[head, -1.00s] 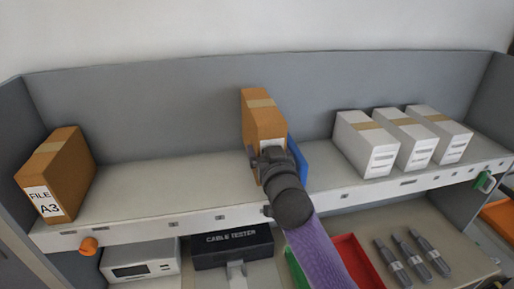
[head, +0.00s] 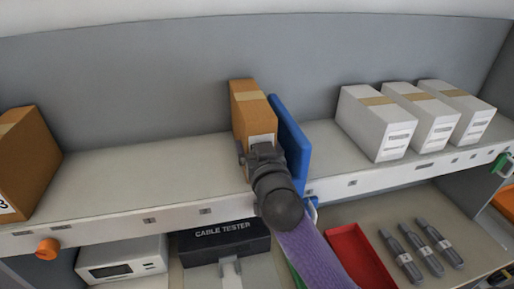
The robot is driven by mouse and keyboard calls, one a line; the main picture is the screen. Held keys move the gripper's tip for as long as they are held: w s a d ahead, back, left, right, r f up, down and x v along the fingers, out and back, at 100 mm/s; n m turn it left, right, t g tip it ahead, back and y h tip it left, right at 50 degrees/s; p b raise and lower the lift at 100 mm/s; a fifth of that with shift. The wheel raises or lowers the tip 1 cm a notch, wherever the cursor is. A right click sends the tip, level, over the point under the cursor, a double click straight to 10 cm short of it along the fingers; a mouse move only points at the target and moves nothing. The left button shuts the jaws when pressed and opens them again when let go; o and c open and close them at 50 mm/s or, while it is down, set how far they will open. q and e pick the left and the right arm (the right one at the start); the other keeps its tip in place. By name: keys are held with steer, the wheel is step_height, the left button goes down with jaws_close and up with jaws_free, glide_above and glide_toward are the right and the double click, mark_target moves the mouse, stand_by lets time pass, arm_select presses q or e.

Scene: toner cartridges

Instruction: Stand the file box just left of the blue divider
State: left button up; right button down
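The brown file box (head: 253,110) stands upright on the shelf, a strip of tape on top and a pale label on its front. The blue divider (head: 290,140) stands just to its right, close beside it; the wrist hides whether they touch low down. My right gripper (head: 260,152) is at the lower front of the box, its fingers around the sides and seemingly closed on it. The gripper hides the box's lower front and base, so I cannot tell whether it rests on the shelf. My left gripper is not in view.
Another brown file box (head: 25,160) stands at the far left of the shelf (head: 140,178). Several white boxes (head: 376,125) stand to the right. The shelf left of the held box is clear. Below are a cable tester (head: 222,240) and a red tray (head: 358,258).

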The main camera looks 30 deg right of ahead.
steer(key=shift+s+a, duration=0.15)
steer(key=shift+c, duration=0.7)
jaws_free()
steer(key=shift+f, duration=0.15)
steer(key=shift+o, duration=0.7)
steer(key=shift+r, duration=0.35)
steer(key=v, duration=1.2)
step_height(320, 180, down, 18)
steer(key=w+a+n+g+y, duration=0.2)
steer(key=a+n+g+y, duration=0.1)
steer(key=g, duration=0.1)
steer(key=s+a+f+n+g+y, duration=0.1)
steer(key=s+f+g, duration=0.25)
steer(key=f, duration=0.55)
steer(key=s+f+n+g, duration=0.15)
steer(key=s+f, duration=0.35)
steer(key=f, duration=0.5)
steer(key=s+f+g, duration=0.3)
steer(key=s+f, duration=0.3)
steer(key=s, duration=0.5)
steer(key=s+d+f+g, duration=0.1)
steer(key=s+f+g, duration=0.3)
steer(key=s, duration=0.7)
steer(key=shift+s+d+f+y+b, duration=0.2)
steer(key=shift+f+y+b, duration=0.15)
steer(key=shift+f, duration=0.6)
